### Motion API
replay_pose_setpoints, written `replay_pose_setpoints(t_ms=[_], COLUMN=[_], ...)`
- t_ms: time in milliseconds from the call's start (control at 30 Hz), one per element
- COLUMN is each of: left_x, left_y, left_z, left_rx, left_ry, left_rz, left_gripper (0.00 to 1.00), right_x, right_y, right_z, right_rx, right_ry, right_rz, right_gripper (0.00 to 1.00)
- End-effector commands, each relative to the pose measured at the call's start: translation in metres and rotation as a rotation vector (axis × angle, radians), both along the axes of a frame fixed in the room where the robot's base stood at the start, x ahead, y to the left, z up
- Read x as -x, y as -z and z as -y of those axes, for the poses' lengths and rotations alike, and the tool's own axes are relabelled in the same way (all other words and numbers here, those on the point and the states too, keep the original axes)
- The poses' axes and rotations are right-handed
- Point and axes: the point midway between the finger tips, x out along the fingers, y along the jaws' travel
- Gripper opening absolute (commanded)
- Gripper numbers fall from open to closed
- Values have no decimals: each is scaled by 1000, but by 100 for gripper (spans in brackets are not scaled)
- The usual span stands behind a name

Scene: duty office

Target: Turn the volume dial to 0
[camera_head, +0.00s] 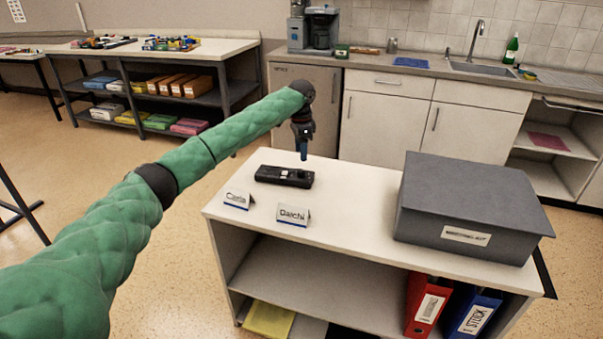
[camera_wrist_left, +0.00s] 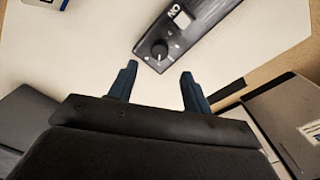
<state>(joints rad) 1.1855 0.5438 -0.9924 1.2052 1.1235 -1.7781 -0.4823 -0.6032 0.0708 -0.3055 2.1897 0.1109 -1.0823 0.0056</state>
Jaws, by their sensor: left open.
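The volume dial (camera_wrist_left: 160,50) is a round black knob with a pale pointer mark, on the end of a flat black device (camera_head: 284,176). The device lies on the white cabinet top (camera_head: 350,215). In the left wrist view the device (camera_wrist_left: 190,27) shows a white switch marked ON beside the dial. My left gripper (camera_head: 303,154) points down just above and behind the device's right end. In the left wrist view its two blue fingers (camera_wrist_left: 158,82) are apart with nothing between them, and the dial shows just beyond the gap. My right gripper is not in view.
A large grey box (camera_head: 470,205) fills the cabinet's right side. Clear surface lies between device and box. A kitchen counter (camera_head: 420,66) runs behind.

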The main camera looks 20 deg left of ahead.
Motion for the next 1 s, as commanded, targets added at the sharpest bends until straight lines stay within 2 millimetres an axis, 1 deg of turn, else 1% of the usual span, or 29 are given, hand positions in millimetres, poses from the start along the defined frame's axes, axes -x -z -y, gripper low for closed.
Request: replay_pose_setpoints(t_ms=[167, 400, 533, 700, 967, 1000], left_x=[0, 1, 0, 0, 0, 0], left_y=[15, 51, 65, 74, 76, 76], left_z=[0, 0, 0, 0, 0, 0], left_rx=[-1, -1, -1, 0, 0, 0], left_ry=[-1, 0, -1, 0, 0, 0], left_rz=[-2, -2, -1, 0, 0, 0], left_gripper=[49, 49, 49, 49, 49, 46], right_x=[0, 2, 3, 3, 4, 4], right_y=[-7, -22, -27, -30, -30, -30], right_z=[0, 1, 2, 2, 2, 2], right_rx=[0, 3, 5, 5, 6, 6], right_ry=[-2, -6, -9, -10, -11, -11], right_rz=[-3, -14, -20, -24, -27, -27], right_gripper=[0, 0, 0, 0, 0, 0])
